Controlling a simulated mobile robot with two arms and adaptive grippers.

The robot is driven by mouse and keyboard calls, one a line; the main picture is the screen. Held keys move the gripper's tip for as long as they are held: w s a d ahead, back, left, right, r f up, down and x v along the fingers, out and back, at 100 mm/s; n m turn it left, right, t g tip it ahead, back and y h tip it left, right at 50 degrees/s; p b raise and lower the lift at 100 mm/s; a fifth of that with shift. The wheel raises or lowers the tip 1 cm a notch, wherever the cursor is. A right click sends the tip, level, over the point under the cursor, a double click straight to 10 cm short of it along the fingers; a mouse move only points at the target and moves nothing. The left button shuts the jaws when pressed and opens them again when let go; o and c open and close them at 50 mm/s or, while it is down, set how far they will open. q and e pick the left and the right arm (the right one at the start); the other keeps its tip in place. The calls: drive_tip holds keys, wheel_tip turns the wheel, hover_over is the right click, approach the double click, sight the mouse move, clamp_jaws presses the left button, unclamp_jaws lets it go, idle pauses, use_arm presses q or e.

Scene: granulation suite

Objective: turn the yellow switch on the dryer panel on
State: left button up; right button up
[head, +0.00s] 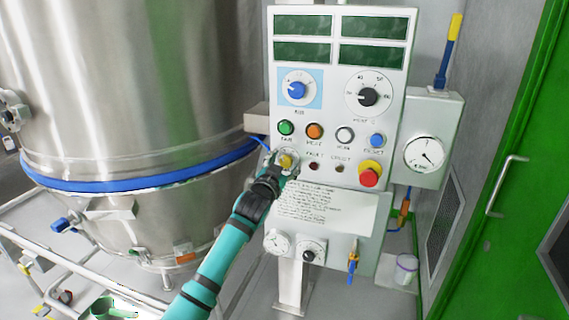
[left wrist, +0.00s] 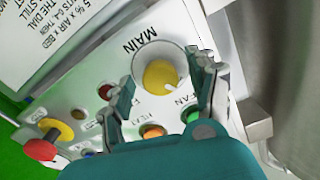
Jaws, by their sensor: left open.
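The yellow switch (head: 287,161) sits at the lower left of the dryer panel (head: 340,120), below the green button. In the left wrist view the yellow knob (left wrist: 160,77) has a pale round surround and the label MAIN beside it. A small white mark shows near the knob's right edge. My left gripper (head: 275,172) is at the switch in the head view. In the left wrist view its open fingers (left wrist: 163,88) stand on either side of the knob, with gaps visible. I cannot tell whether either finger touches it. My right gripper is not in view.
Green (head: 286,128) and orange (head: 314,131) buttons sit just above the switch. A red emergency knob (head: 370,174) is to the right. A large steel vessel (head: 120,80) stands close on the left. A gauge box (head: 428,140) adjoins the panel's right side.

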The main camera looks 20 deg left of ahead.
use_arm(q)
drive_tip(key=shift+w, duration=0.1)
drive_tip(key=c, duration=1.2)
drive_tip(key=shift+o, duration=0.2)
drive_tip(key=shift+m, duration=0.4)
drive_tip(key=shift+r+m+p, duration=0.1)
drive_tip(key=shift+m+p, duration=0.4)
drive_tip(key=shift+m, duration=0.1)
drive_tip(key=m+p, duration=0.1)
drive_tip(key=m, duration=0.2)
drive_tip(key=m+p, duration=0.1)
drive_tip(key=m, duration=0.2)
drive_tip(key=shift+m+p, duration=0.3)
drive_tip(key=shift+m, duration=0.1)
drive_tip(key=shift+m+p, duration=0.4)
drive_tip(key=shift+m, duration=1.1)
